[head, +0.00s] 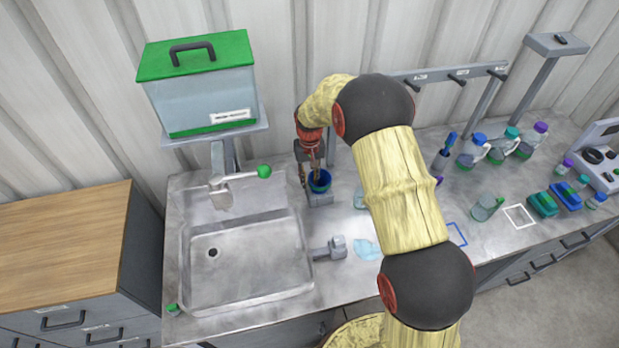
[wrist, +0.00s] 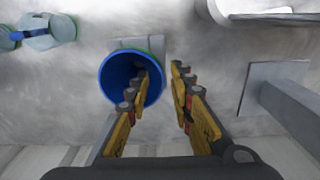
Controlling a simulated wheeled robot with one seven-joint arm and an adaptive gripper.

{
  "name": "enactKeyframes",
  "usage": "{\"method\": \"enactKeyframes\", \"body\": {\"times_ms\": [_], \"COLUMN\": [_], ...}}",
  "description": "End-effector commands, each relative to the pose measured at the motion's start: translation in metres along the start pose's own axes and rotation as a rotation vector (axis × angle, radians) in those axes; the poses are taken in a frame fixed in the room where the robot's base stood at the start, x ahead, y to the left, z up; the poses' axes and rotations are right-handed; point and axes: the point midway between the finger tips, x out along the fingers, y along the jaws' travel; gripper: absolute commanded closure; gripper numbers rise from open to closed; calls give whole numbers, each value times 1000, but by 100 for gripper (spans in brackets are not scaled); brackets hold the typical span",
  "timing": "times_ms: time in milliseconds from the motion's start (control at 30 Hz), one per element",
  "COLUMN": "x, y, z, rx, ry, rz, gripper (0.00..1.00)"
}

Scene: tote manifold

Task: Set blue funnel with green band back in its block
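The blue funnel with green band (wrist: 112,82) shows its wide open mouth in the wrist view, with a green strip along its upper edge. In the head view the funnel (head: 320,181) is at the grey block (head: 321,200) right of the sink. The block (wrist: 128,44) is partly hidden behind the funnel, so I cannot tell how deeply it is seated. My gripper (wrist: 160,74) is open, with one finger over the funnel's mouth and the other outside its right edge. There is a visible gap between the fingers, and contact is unclear.
The sink (head: 245,255) lies left of the block, with a tap (head: 232,182) behind it. A green-lidded tank (head: 205,95) stands on a shelf above. A grey fitting (head: 335,248) is in front of the block. Several bottles (head: 472,152) stand on the right of the counter.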

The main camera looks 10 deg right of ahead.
Motion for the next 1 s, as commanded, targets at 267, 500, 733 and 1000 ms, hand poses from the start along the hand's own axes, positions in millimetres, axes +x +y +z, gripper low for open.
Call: {"method": "enactKeyframes", "body": {"times_ms": [267,500,733,1000], "x": [-30,-65,-93,-191], "y": [0,-2,-2,5], "z": [-1,1,5,56], "rx": [0,0,0,-5], "ry": [4,1,15,111], "rz": [0,0,-1,-5], "gripper": [77,77,77,77]}}
